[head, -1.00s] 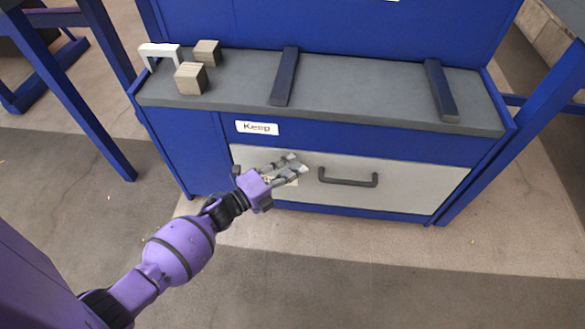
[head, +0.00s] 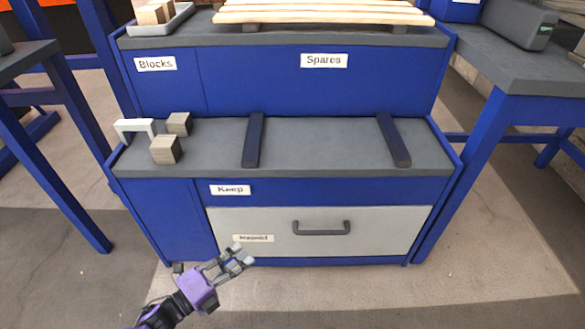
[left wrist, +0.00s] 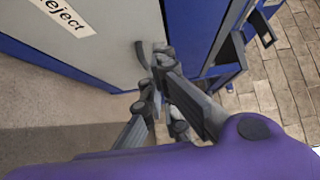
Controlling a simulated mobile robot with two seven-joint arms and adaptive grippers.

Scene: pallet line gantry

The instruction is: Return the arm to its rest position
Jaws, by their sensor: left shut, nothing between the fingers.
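My left gripper (head: 238,258) shows at the lower left of the head view, on its purple wrist. It is shut and empty, in front of the lower left part of the grey drawer front (head: 385,222). In the left wrist view its fingers (left wrist: 160,85) are together, with the dark drawer handle (left wrist: 143,55) just past them; I cannot tell the gap between them. The drawer looks closed and carries a "Reject" label (left wrist: 65,15). My right gripper is not in view.
The blue bench (head: 170,215) has a grey shelf with two wooden blocks (head: 165,150), a white bracket (head: 135,127) and two dark bars (head: 254,140). A tray (head: 180,22) and pale planks (head: 320,12) lie on the upper level. Tables stand at both sides. The floor in front is clear.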

